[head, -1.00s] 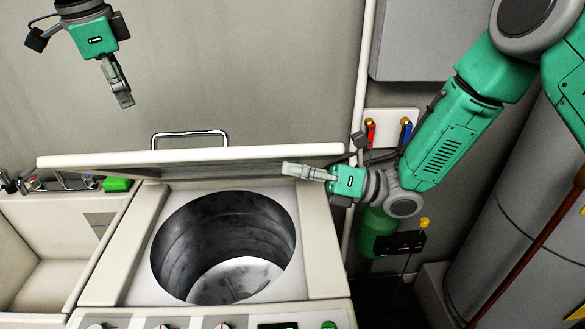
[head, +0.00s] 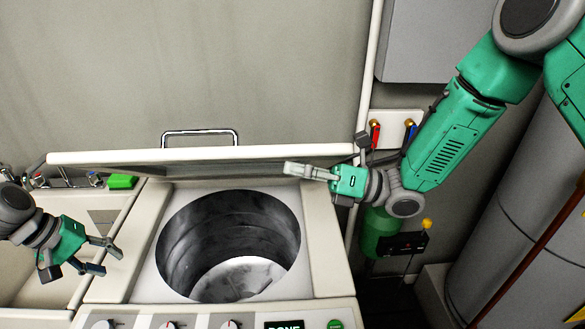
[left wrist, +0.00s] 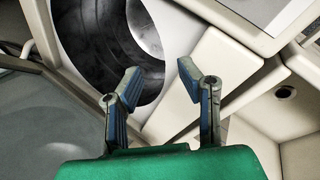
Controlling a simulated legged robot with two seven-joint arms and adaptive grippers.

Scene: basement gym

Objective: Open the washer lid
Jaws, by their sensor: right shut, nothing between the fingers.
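The washer lid (head: 200,156) stands raised at the back of the washer, with its metal handle (head: 200,133) at the top. The washer (head: 140,240) shows its open round drum (head: 230,245), which looks empty. My right gripper (head: 290,168) is shut and empty at the right end of the raised lid, by its underside; I cannot tell whether it touches. My left gripper (head: 108,258) is open and empty over the left side of the washer, apart from the lid. In the left wrist view its spread fingers (left wrist: 155,85) show with the drum (left wrist: 110,45) beyond them.
A sink basin (head: 30,290) with a green block (head: 122,181) on its back edge is left of the washer. Red and blue valves (head: 392,133) and a grey tank (head: 520,200) stand to the right. The control panel (head: 190,323) runs along the front.

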